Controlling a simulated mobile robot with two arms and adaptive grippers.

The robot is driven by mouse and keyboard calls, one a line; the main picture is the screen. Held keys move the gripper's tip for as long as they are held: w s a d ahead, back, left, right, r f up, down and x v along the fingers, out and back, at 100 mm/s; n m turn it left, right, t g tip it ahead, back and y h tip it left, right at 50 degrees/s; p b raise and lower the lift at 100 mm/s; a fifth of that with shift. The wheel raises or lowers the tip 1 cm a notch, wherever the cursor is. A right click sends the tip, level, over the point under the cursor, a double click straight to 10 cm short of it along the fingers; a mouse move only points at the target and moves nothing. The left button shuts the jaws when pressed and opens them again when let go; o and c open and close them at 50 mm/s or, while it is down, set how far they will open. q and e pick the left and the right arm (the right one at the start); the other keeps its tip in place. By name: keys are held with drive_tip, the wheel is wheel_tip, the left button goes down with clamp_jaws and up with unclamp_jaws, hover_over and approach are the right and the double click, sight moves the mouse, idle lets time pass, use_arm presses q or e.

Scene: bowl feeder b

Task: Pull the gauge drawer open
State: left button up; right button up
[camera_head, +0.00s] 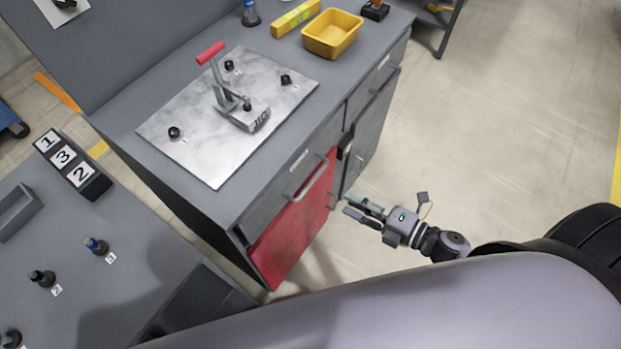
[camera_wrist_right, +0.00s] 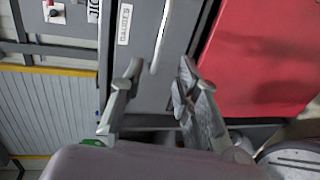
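The gauge drawer (camera_head: 275,208) is the grey front above a red door, under the left part of the bench top. It looks closed, flush with the cabinet. Its pale bar handle (camera_head: 308,181) runs along the front. In the right wrist view the drawer (camera_wrist_right: 138,60) shows a "GAUGES" label (camera_wrist_right: 125,24), and its handle (camera_wrist_right: 160,42) lies beyond the gap between my fingertips. My right gripper (camera_head: 348,204) is open and empty, in front of the cabinet and right of the handle, apart from it. Its two spread fingers show in the wrist view (camera_wrist_right: 158,78). My left gripper is not in view.
The red door (camera_head: 298,228) sits below the drawer. Another drawer with a handle (camera_head: 385,82) is farther right. A toggle clamp (camera_head: 228,95) stands on a metal plate on the bench, with a yellow bin (camera_head: 332,33) behind. The floor (camera_head: 480,130) right of the cabinet is clear.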

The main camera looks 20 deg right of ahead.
sight(311, 181)
drive_tip(key=p+x, duration=0.1)
drive_tip(key=x, duration=1.2)
drive_tip(key=shift+r+p, duration=0.1)
drive_tip(key=shift+p, duration=0.3)
drive_tip(key=shift+d, duration=0.1)
drive_tip(key=shift+c, duration=0.4)
clamp_jaws()
